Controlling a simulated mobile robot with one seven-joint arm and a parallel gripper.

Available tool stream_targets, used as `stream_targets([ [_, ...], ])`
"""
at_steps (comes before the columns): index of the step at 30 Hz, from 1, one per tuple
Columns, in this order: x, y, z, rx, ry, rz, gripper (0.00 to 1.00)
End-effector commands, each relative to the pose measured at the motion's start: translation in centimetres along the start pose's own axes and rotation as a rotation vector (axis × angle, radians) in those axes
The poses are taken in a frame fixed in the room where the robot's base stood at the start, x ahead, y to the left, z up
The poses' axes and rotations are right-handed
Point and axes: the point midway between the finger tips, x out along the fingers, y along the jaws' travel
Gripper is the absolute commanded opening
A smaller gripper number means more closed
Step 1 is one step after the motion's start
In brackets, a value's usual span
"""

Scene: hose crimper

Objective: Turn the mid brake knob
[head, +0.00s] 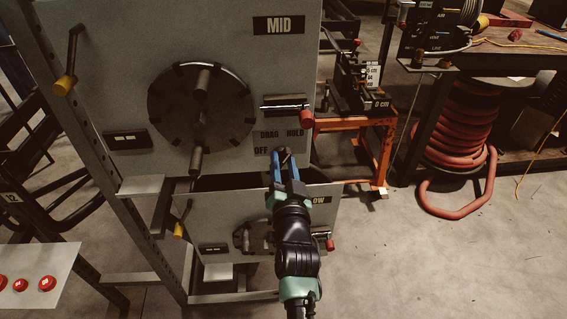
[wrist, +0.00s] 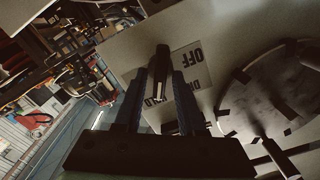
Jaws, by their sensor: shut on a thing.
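The mid brake knob (head: 286,151) is a small dark knob low on the right of the grey MID panel (head: 110,45), by a label plate (head: 268,141) reading OFF, DRAG and HOLD. My gripper (head: 285,162) reaches up to it from below, with its blue fingers on either side of the knob. In the wrist view the knob (wrist: 162,57) stands between the tips of the fingers (wrist: 160,76), and the gripper is shut on it. The fingers hide part of the knob and label, so I cannot tell its exact setting.
A large dark disc (head: 225,100) with a bar across it is left of the knob. A red-ended lever (head: 306,118) is just above right. The LOW panel (head: 222,205) lies below, behind my arm. An orange stand (head: 378,150) and coiled red hose (head: 463,125) are at right.

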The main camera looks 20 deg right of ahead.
Motion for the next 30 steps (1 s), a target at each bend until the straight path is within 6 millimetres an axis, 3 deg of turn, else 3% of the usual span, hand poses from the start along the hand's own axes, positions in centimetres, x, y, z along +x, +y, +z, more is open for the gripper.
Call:
stream_targets([
  [11, -0.02, 0.04, 0.22, -0.119, 0.0, 0.0, 0.0],
  [30, -0.01, -0.17, 0.38, -0.692, -0.001, 0.001, 0.0],
])
